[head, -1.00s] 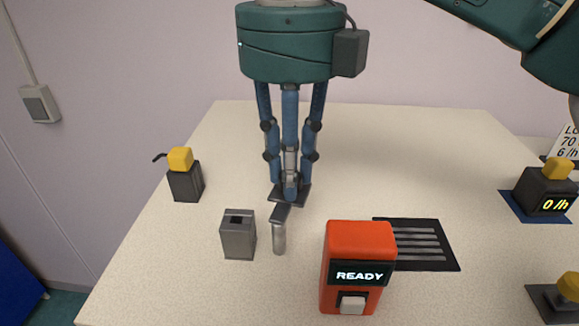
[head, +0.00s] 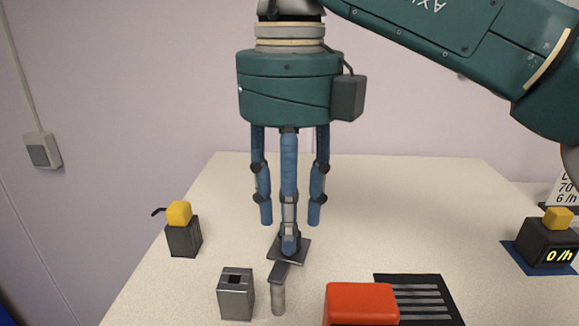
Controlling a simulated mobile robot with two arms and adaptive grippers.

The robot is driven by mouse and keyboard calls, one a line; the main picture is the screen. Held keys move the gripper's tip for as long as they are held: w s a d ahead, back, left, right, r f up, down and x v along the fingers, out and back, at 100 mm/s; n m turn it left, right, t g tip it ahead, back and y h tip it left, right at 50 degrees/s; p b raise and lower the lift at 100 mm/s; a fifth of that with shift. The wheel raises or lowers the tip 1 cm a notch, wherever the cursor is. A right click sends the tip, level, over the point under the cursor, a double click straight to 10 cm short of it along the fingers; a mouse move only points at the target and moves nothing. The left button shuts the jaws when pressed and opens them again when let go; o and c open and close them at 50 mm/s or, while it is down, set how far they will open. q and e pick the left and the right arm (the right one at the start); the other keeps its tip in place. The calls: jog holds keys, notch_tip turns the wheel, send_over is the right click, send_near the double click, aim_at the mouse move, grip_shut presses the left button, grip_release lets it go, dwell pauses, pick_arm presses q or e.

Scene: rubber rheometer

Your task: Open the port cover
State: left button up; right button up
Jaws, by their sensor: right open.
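My right gripper (head: 290,225) is open above the table, fingers pointing down. Its two outer fingers are spread to the sides; the third is at the front. A small dark grey plate (head: 301,249) shows at the front fingertip, which covers part of it; whether they touch I cannot tell. Just in front stands a silver post (head: 278,302) with a flat grey top piece (head: 280,270). Left of it is a grey metal box (head: 235,299) with a dark opening in its top. I cannot tell for certain which piece is the port cover. My left gripper is not in view.
An orange-red device (head: 361,303) stands at front right, cut off below, beside a dark slotted mat (head: 422,299). A black box with a yellow top (head: 183,238) stands at left. A black display unit (head: 549,243) stands at far right. The table behind is clear.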

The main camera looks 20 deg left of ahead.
notch_tip(320, 180, up, 10)
jog(key=shift+r, duration=0.15)
dwell(0.3)
jog(key=shift+s, duration=0.1)
